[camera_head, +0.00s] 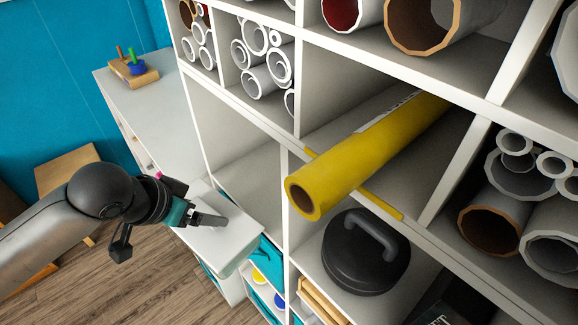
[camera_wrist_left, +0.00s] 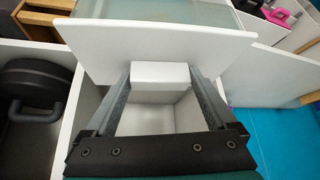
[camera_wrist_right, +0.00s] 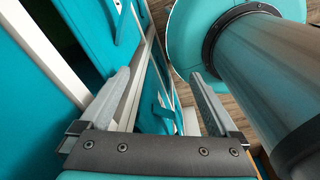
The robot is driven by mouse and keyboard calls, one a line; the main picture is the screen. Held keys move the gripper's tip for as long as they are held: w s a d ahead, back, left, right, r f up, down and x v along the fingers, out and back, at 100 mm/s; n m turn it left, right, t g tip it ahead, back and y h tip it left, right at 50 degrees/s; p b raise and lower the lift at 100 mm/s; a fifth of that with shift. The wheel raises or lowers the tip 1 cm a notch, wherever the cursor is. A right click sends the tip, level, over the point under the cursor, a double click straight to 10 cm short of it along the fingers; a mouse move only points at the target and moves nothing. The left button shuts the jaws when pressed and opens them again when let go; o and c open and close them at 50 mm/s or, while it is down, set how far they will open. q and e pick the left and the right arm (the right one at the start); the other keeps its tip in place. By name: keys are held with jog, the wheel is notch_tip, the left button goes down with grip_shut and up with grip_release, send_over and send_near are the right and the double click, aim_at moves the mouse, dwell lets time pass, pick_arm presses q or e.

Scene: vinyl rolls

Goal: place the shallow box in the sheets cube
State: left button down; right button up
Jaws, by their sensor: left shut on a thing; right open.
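A pale white, wide, flat body, which looks like the shallow box (camera_head: 236,238), is at the lower middle of the head view, in front of the shelf. My left gripper (camera_head: 208,218) lies against it. In the left wrist view, a broad white panel of it (camera_wrist_left: 110,42) lies across the fingers, with a frosted surface behind. My left gripper (camera_wrist_left: 160,78) is shut on a small white block at this panel. I cannot tell which compartment is the sheets cube. My right gripper (camera_wrist_right: 160,100) is open and empty beside teal panels, and is outside the head view.
A yellow tube (camera_head: 350,160) sticks out of its compartment. A black round weight with a handle (camera_head: 365,250) sits below it. White rolls (camera_head: 262,60) fill the upper cubes. An empty-looking compartment (camera_head: 240,130) is left of the yellow tube. A white cabinet (camera_head: 150,105) stands at the left.

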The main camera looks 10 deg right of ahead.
pick_arm(q)
jog(key=shift+s+f+m+h+p, duration=0.2)
jog(key=shift+s+m+h+p, duration=0.15)
jog(key=shift+m+p, duration=0.2)
jog(key=shift+d+f+m, duration=0.1)
jog(key=shift+m, duration=0.15)
jog(key=shift+w+d, duration=0.25)
jog(key=w+d, duration=0.7)
jog(key=w, duration=0.1)
jog(key=w+d, duration=0.4)
jog(key=shift+w+d+f+b, duration=0.3)
jog(key=shift+w+f, duration=0.05)
jog(key=shift+w, duration=0.05)
pick_arm(e)
jog(key=shift+s+r, duration=0.3)
jog(key=shift+r, duration=0.35)
